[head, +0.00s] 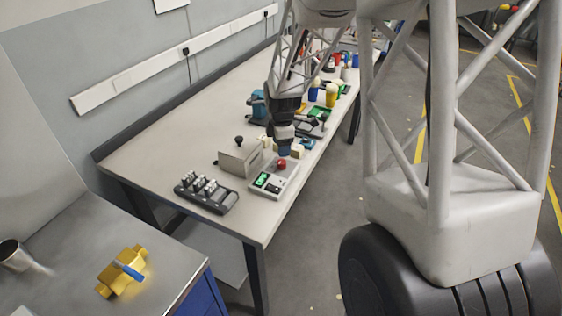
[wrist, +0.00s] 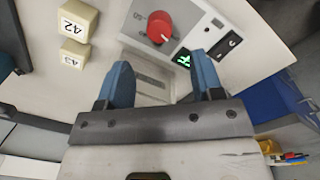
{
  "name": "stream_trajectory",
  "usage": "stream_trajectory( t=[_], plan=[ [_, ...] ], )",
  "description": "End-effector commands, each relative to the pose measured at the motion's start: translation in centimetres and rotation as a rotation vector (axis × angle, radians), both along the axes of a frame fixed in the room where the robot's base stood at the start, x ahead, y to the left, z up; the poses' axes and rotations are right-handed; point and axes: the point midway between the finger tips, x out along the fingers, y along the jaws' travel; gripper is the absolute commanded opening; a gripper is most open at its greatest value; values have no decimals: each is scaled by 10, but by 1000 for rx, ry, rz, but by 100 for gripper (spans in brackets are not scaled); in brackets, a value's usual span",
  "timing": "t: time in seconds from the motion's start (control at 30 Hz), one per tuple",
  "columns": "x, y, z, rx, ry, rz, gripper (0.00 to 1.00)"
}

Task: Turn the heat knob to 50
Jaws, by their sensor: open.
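The red heat knob (wrist: 160,27) sits on a light panel box (wrist: 205,25), with a pale pointer mark on it and a dial number beside it that looks like 50. It also shows in the head view as a small red knob (head: 282,165) on the box on the long bench. A small green display (wrist: 183,60) is beside the knob, its reading too small to make out. My gripper (wrist: 160,60) is open, its two blue fingers apart and empty. The fingertips are near the knob and not around it; in the head view my gripper (head: 284,151) is just above and behind it.
Cream blocks marked 42 (wrist: 78,20) and 43 (wrist: 74,53) stand beside the panel. A black switch (wrist: 226,45) is on the panel. A grey box with a black ball lever (head: 239,157) and a dark switch unit (head: 206,193) stand nearby.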

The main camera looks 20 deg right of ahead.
Motion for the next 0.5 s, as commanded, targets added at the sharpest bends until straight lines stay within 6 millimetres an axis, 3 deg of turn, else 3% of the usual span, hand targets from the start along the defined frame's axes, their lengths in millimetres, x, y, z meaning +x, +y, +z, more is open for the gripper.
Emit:
stream_trajectory(
  t=[0.5],
  plan=[
    [2, 0, -48, 0, 1, 0, 61]
  ],
)
